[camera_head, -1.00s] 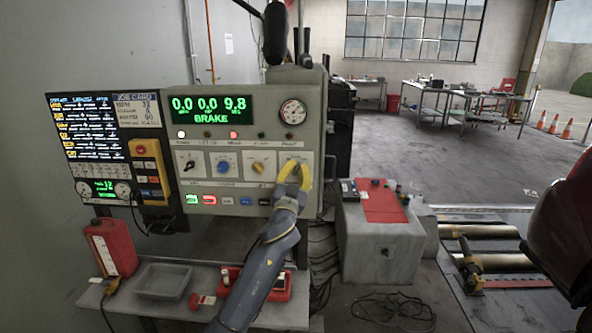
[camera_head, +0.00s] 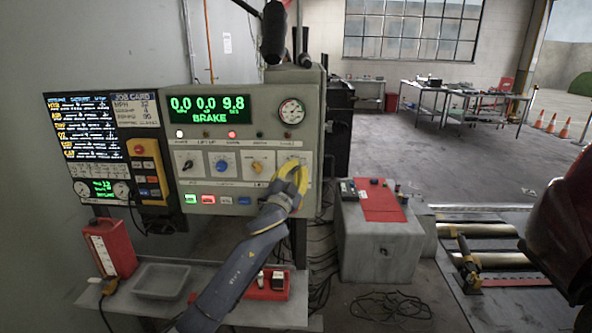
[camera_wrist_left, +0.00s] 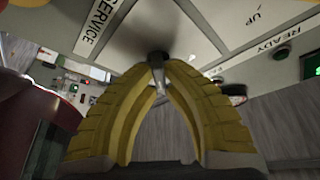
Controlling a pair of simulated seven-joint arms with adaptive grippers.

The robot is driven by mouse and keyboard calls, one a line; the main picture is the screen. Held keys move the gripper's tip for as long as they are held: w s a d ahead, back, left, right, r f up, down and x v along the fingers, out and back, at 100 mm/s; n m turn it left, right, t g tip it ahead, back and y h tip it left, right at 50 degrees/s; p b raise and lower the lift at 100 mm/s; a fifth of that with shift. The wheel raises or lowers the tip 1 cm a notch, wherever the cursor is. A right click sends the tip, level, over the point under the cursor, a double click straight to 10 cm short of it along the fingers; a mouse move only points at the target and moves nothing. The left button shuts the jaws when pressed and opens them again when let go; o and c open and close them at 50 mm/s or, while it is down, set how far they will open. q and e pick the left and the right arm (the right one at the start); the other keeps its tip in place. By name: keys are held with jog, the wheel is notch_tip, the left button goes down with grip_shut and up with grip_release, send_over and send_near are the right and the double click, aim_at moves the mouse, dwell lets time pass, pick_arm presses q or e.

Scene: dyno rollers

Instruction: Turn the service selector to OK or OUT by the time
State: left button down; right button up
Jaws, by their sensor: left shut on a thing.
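The grey console (camera_head: 250,80) stands at the left with a row of selector knobs. My left gripper (camera_head: 292,178), with yellow fingers, is at the rightmost selector and covers most of it in the head view. In the left wrist view the ridged yellow fingers (camera_wrist_left: 158,75) close at their tips on the small service selector (camera_wrist_left: 157,58), next to the SERVICE label (camera_wrist_left: 97,24). Which mark the selector points to cannot be read. The green display (camera_head: 209,109) reads 0.0, 0.0, 9.8 and BRAKE. My right gripper is not in view.
A blue knob (camera_head: 222,166) and a yellow knob (camera_head: 257,167) sit left of my gripper. Lit buttons (camera_head: 208,200) run below. A shelf (camera_head: 130,307) with a grey tray (camera_head: 161,281) and red container lies under my arm. A grey box (camera_head: 380,250) stands right.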

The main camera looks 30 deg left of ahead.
pick_arm(q)
jog(key=c, duration=1.5)
grip_release()
jog(key=v, duration=1.2)
